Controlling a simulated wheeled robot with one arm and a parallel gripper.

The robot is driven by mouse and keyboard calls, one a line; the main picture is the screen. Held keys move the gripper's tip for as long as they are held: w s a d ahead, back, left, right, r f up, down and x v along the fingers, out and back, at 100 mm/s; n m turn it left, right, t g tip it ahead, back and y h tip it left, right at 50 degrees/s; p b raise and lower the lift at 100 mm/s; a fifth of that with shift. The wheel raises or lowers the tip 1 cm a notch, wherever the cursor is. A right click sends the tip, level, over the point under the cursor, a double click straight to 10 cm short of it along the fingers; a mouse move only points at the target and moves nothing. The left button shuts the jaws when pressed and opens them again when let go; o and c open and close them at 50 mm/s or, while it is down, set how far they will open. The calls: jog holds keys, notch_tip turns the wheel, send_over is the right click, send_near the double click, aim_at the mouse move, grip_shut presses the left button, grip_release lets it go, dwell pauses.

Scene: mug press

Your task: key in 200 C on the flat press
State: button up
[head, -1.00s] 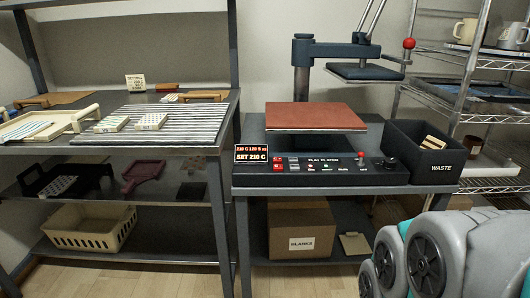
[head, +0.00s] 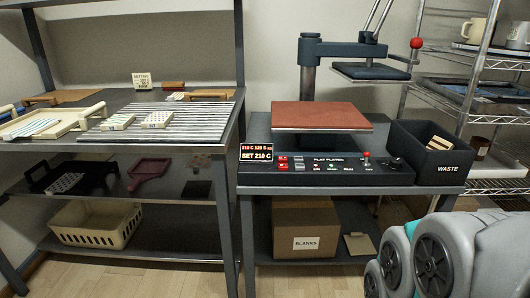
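The flat press stands on a dark bench, with a red-brown lower platen (head: 320,115) and a dark upper plate (head: 370,72) swung up and open on its post. Its control panel (head: 335,169) faces front, with red and grey buttons (head: 284,163) at the left, small lights and a red-tipped lever (head: 367,158). My gripper is not in view; only grey and teal arm parts of mine show at the lower right.
A black bin marked WASTE (head: 428,155) stands right of the press. A box marked BLANKS (head: 304,228) sits on the shelf below. A table (head: 120,95) at the left holds a tray and printed blocks. A wire rack with mugs stands at the right.

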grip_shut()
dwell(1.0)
